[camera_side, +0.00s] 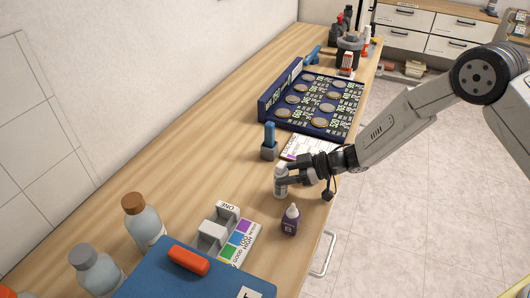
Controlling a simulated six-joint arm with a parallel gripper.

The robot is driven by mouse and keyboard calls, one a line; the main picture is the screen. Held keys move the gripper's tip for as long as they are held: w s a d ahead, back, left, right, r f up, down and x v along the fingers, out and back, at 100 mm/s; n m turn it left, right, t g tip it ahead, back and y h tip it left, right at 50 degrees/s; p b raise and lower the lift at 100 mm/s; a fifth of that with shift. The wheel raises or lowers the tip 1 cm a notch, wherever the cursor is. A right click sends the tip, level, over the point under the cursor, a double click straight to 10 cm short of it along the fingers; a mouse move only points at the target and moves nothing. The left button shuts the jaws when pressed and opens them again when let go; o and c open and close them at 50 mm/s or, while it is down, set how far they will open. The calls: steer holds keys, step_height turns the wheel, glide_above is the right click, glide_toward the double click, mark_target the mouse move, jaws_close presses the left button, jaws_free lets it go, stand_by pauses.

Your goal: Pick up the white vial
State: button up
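The white vial (281,188) is small and upright near the front edge of the wooden bench, in the middle of the side view. My gripper (286,175) reaches in from the right, with its dark fingers at the vial's upper part. The fingers partly cover the vial. I cannot tell whether they press on it or only stand around it. The vial's base appears at bench level, but I cannot tell if it touches.
A grey holder with a blue piece (269,142) and a printed card (299,147) lie behind. A blue tray of discs (270,107) is farther back. A color chart (238,242), blue case (190,280) and bottles (144,222) are nearer.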

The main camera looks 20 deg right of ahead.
steer(key=shift+r, duration=0.15)
jaws_close()
steer(key=shift+r, duration=0.8)
steer(key=s+d+r, duration=0.4)
steer(key=s+r, duration=0.7)
steer(key=s, duration=0.2)
steer(key=shift+d, duration=0.4)
steer(key=shift+r+n+g, duration=0.2)
steer(key=shift+n+g, duration=0.1)
